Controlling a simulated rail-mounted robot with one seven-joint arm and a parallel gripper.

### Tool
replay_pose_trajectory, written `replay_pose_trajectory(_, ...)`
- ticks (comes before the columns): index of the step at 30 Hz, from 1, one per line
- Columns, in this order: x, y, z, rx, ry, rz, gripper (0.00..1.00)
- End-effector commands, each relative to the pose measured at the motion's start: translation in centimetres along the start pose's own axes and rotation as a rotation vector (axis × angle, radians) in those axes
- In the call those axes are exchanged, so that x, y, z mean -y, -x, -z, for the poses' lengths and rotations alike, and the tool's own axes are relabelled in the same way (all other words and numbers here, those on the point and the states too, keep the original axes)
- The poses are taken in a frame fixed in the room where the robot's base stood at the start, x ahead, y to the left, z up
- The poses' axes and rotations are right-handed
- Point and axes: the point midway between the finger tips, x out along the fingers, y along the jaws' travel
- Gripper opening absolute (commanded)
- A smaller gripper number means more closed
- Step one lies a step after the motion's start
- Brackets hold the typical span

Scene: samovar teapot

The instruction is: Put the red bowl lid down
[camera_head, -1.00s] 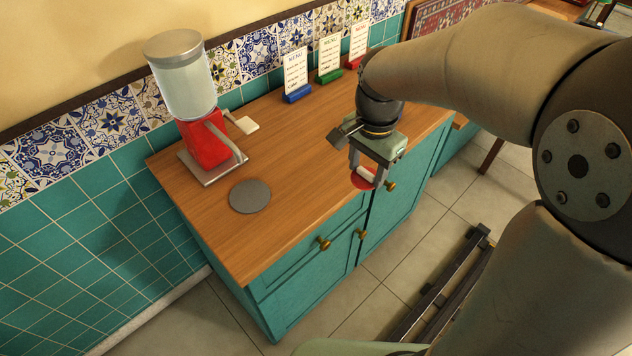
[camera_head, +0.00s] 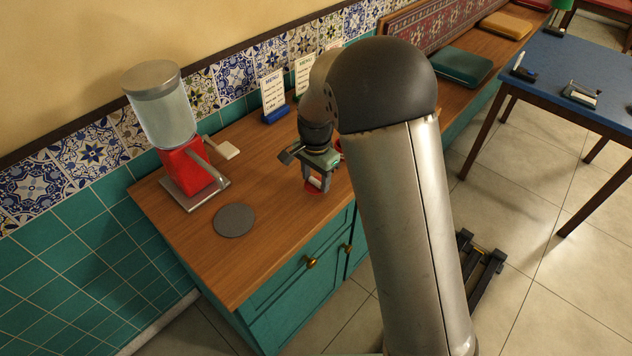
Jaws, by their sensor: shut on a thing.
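The red bowl lid (camera_head: 313,189) shows as a small red patch below my gripper, partly covered by the fingers. My gripper (camera_head: 317,184) points down over the wooden counter (camera_head: 265,250) and is shut on the lid. The lid is at or just above the counter top, near its front edge; I cannot tell whether it touches. Another red thing (camera_head: 338,146) shows just behind my gripper, mostly hidden by my arm.
A grey round mat (camera_head: 234,220) lies left of my gripper, with bare counter between. A red dispenser with a clear jar (camera_head: 170,120) stands at the back left. Menu cards (camera_head: 272,95) stand along the tiled wall. My arm hides the counter's right part.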

Motion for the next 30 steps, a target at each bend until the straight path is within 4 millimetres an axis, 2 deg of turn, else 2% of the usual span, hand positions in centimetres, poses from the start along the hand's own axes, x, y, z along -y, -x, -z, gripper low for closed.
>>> replay_pose_trajectory(1, -0.1, -0.9, 0.0, 0.003, -0.001, -0.005, 0.27)
replay_pose_trajectory(4, -0.1, -2.1, 0.0, 0.001, 0.000, -0.004, 0.27)
replay_pose_trajectory(15, -0.1, -2.8, 0.0, 0.000, 0.000, -0.002, 0.27)
replay_pose_trajectory(16, -0.1, -2.7, 0.0, 0.000, 0.000, -0.002, 0.54)
replay_pose_trajectory(18, -0.1, -2.6, 0.0, 0.000, 0.000, -0.002, 0.71)
replay_pose_trajectory(26, -0.1, -2.5, 0.0, 0.000, 0.000, -0.002, 0.71)
replay_pose_trajectory(30, -0.1, -1.6, 0.0, -0.001, 0.000, 0.001, 0.71)
